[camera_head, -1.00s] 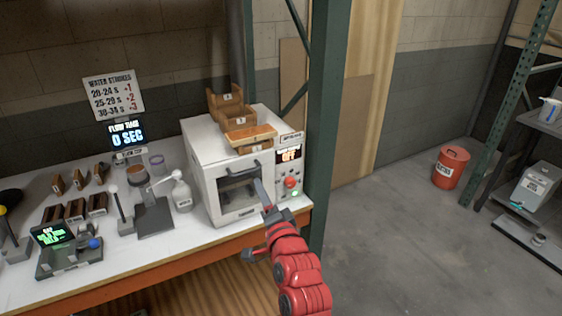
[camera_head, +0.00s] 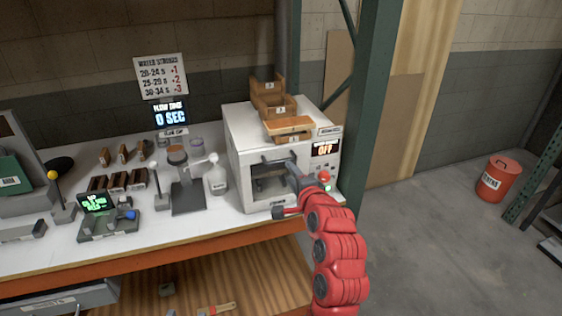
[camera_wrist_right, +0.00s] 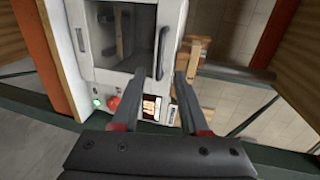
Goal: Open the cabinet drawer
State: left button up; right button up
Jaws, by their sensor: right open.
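The front of a grey drawer unit (camera_head: 65,300) shows at the lower left of the head view, under the table. It has a pale label, and its lower part is cut off. My right gripper (camera_head: 291,172) is open and empty in front of the white oven (camera_head: 240,185), close to the dark handle (camera_head: 279,159) of its door. In the right wrist view the open fingers (camera_wrist_right: 158,30) stand apart, with the oven's door handle (camera_wrist_right: 163,52) showing between them. I cannot tell whether they touch it. My left gripper is out of view.
The white table (camera_head: 150,225) has an orange front edge and holds several small tools and wooden blocks. Wooden boxes (camera_head: 274,102) sit on the oven. A green post (camera_head: 370,100) stands right of it. A wooden lower shelf (camera_head: 215,280) lies below.

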aim_at(281, 162)
jog(key=p+x, duration=0.2)
jog(key=x, duration=0.6)
jog(key=shift+w+a+r, duration=0.1)
jog(key=shift+w, duration=0.2)
jog(key=shift+w+a+f+p, duration=0.15)
jog(key=shift+w+f+p, duration=0.2)
jog(key=shift+w, duration=0.15)
grip_shut()
dwell(0.8)
